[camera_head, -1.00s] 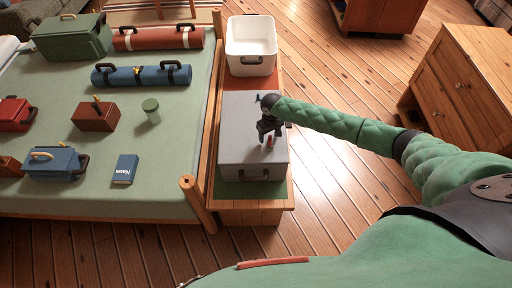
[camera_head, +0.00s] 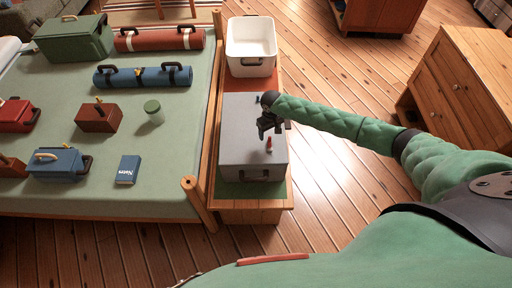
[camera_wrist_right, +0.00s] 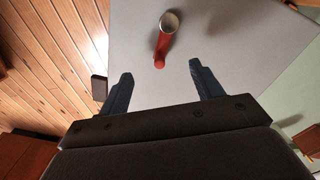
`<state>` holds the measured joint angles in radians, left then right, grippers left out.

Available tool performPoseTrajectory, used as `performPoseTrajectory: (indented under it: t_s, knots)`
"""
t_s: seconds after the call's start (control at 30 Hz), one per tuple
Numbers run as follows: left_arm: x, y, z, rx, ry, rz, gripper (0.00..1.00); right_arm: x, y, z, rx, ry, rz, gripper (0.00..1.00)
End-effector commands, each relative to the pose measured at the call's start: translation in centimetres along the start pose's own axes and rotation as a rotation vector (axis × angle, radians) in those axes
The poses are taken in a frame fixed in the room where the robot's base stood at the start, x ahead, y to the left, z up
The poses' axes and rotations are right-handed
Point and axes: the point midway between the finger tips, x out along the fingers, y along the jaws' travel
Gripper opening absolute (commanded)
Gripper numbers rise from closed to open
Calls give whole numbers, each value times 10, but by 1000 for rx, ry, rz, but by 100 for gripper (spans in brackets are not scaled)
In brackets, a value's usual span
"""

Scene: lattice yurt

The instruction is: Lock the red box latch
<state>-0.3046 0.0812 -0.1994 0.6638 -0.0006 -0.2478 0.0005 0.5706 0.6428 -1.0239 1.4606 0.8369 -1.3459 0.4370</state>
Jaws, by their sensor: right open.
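A grey box (camera_head: 240,153) stands on the bench beside the bed. A small red latch handle (camera_head: 269,144) is on its lid near the right side; in the right wrist view the red latch (camera_wrist_right: 162,47) is a short red bar with a round pale end. My right gripper (camera_head: 268,132) is over the lid, just beyond the red latch. In the right wrist view my right gripper (camera_wrist_right: 160,72) is open, its fingers apart and empty, with the latch ahead of the gap. My left gripper is not in view.
A white bin (camera_head: 250,66) stands behind the grey box on the bench (camera_head: 250,215). The bed (camera_head: 100,200) at left carries several cases, two rolls, a jar and a blue book. A wooden cabinet (camera_head: 470,85) is at right. The floor between is clear.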

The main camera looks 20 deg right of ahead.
Motion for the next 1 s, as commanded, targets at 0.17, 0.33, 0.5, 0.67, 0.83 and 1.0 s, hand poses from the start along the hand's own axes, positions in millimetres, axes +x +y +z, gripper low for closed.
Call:
performPoseTrajectory:
  t_s: [0.17,0.33,0.5,0.67,0.83,1.0]
  knots:
    - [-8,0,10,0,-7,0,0,-11,0,0,0,0,0,65]
    - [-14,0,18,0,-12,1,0,-20,0,0,0,0,0,65]
    - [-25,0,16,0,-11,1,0,-31,0,0,0,0,0,65]
    - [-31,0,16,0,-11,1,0,-37,0,0,0,-1,0,65]
    - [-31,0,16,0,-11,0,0,-38,0,0,0,0,0,65]
    - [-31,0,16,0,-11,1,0,-38,0,0,0,0,0,65]
